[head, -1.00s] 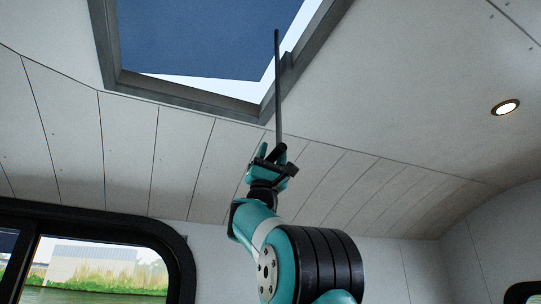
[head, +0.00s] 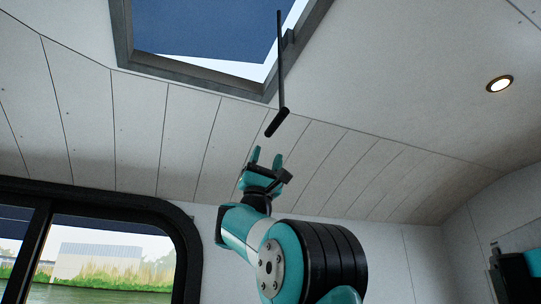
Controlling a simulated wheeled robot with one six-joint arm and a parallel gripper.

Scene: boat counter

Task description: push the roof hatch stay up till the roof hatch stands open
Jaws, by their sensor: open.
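The roof hatch (head: 215,30) is a dark blue panel in a grey frame in the ceiling. It stands raised, with a bright gap of sky along its near and right edges. The roof hatch stay (head: 281,65) is a thin dark rod hanging from the hatch, with a thick black handle (head: 276,123) at its lower end. My teal gripper (head: 266,158) is below the handle, pointing up, with its two fingers apart. It is empty, and a gap shows between the fingertips and the handle.
A lit round ceiling lamp (head: 499,84) is at the right. A black-framed window (head: 110,255) is at the lower left. A dark and teal object (head: 520,275) shows at the right edge. The space around the handle is clear.

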